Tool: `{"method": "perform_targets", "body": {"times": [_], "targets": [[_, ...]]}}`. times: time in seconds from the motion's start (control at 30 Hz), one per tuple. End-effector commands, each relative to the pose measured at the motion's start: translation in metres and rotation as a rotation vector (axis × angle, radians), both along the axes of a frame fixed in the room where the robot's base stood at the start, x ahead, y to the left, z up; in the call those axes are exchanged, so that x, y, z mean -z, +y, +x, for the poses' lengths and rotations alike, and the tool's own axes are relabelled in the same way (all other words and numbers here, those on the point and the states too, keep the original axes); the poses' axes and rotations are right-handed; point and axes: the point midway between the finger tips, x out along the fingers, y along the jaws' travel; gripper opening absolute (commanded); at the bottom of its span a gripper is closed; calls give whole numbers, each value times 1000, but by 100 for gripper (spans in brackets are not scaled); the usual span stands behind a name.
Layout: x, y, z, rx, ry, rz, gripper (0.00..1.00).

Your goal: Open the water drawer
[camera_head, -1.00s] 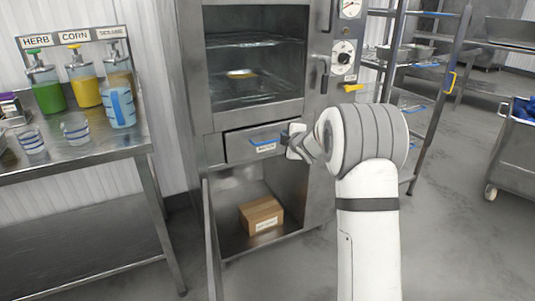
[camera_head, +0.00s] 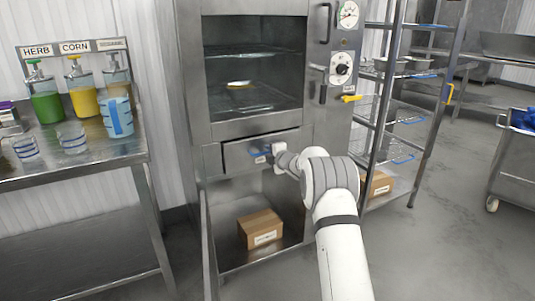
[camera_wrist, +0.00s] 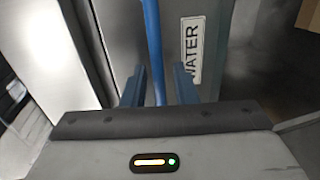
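The water drawer (camera_head: 236,155) is a steel front below the oven cavity, and it looks closed. Its blue bar handle (camera_head: 258,153) is partly hidden by my gripper (camera_head: 272,151), which is at the drawer front. In the wrist view the handle (camera_wrist: 152,40) runs between the two fingers of my gripper (camera_wrist: 159,88). The fingers are apart, with a visible gap on each side of the bar. The white WATER label (camera_wrist: 192,50) is just right of the handle there.
Below the drawer, an open compartment holds a cardboard box (camera_head: 261,229), with its door (camera_head: 209,250) swung out at the left. A steel table (camera_head: 75,165) with dispensers and cups stands left. A wire rack (camera_head: 390,105) stands right.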

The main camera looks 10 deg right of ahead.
Motion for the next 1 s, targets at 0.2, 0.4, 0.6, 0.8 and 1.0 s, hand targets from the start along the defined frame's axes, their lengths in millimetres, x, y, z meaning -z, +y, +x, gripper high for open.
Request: {"method": "perform_targets", "body": {"times": [0.2, 0.4, 0.6, 0.8, 1.0], "targets": [[1, 1, 3, 0, 1, 1, 26], [1, 1, 3, 0, 0, 1, 19], [1, 0, 2, 1, 1, 0, 2], [1, 0, 2, 1, 1, 0, 0], [2, 0, 2, 1, 2, 1, 0]]}}
